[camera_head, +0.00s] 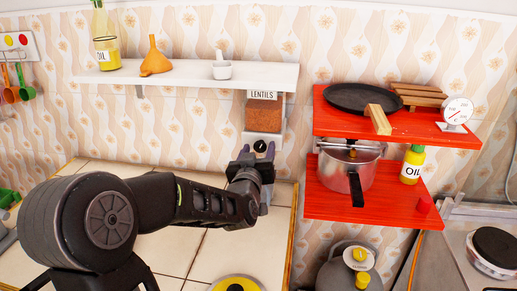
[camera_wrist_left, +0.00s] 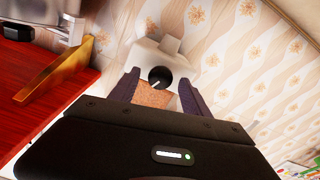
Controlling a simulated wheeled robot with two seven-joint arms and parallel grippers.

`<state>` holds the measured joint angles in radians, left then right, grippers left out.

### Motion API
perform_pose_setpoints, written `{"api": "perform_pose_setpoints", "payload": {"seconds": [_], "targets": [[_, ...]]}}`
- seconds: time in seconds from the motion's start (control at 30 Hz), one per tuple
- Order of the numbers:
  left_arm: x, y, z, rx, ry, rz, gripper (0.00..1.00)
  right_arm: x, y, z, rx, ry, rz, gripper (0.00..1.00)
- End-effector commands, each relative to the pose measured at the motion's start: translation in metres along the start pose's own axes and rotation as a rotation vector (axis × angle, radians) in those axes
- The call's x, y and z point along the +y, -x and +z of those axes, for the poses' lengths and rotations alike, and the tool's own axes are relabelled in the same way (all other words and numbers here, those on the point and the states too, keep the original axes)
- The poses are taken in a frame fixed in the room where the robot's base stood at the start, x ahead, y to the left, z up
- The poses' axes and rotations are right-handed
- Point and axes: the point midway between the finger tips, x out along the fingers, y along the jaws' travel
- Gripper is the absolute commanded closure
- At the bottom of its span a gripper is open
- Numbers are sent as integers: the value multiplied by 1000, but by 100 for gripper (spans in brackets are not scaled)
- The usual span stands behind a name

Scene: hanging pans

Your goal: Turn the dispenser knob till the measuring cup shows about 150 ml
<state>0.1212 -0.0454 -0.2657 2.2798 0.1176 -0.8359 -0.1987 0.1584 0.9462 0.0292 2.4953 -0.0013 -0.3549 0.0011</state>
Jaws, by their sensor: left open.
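The white dispenser labelled LENTILS (camera_head: 264,113) hangs under the white shelf, its clear window full of brown lentils. Its dark round knob (camera_head: 260,146) is on the lower front. My left gripper (camera_head: 257,153) is open at the knob, with the fingers pointing at the dispenser. In the left wrist view the knob (camera_wrist_left: 160,77), with a pale mark, shows between and just beyond the two fingertips (camera_wrist_left: 158,84). I cannot tell whether they touch it. The measuring cup cannot be made out; the area below the dispenser is partly hidden by my gripper. My right gripper is not in view.
The white shelf (camera_head: 200,78) is above. The tiled counter (camera_head: 190,245) below is largely clear.

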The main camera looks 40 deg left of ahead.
Motion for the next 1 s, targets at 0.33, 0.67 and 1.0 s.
{"api": "perform_pose_setpoints", "payload": {"seconds": [0.33,0.67,1.0], "targets": [[0,-2,0,1,0,0,49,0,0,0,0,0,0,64],[0,-2,0,1,0,0,76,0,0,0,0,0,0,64],[0,-2,0,1,0,1,100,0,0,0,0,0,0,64]]}}
